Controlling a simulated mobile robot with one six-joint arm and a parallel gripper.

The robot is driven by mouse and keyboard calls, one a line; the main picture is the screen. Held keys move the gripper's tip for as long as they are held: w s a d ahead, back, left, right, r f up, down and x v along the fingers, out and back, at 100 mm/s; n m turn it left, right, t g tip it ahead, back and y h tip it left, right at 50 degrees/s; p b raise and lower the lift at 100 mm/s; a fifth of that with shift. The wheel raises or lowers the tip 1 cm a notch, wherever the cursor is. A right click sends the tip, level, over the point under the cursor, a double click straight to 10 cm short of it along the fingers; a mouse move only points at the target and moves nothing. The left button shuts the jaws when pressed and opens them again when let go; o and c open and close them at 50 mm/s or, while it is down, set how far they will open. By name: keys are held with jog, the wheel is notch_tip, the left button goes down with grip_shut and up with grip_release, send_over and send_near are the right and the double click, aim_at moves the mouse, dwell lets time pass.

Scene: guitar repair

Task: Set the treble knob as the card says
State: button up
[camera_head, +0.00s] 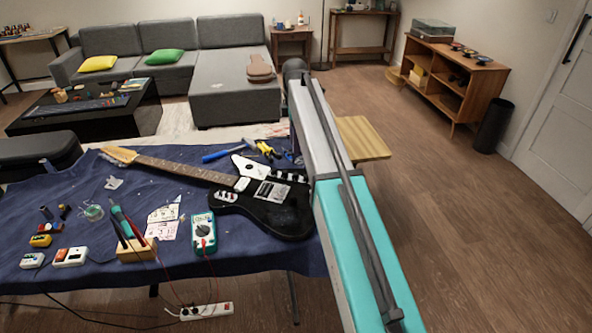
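The black electric guitar (275,215) lies on the blue cloth, its neck (180,168) pointing to the upper left. Its body has white and metal parts; small pale round parts (280,177) near its upper edge may be knobs. I cannot tell which is the treble knob or where it points. Two printed papers, one upper (163,212) and one lower (162,230), lie left of the guitar; either may be the card, and their writing is too small to read. My arm reaches up past the guitar's right side and hides its edge. My gripper does not show.
A multimeter (203,232) and a soldering iron in a wooden stand (137,249) are in front of the guitar. Small pedals (71,256) sit at the left. A blue-handled hammer (222,153) and pliers (265,149) lie behind the guitar. A power strip (207,311) is below.

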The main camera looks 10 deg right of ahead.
aim_at(295, 174)
notch_tip(295, 174, down, 13)
jog(key=shift+r+p, duration=0.15)
jog(key=shift+p, duration=0.9)
grip_shut()
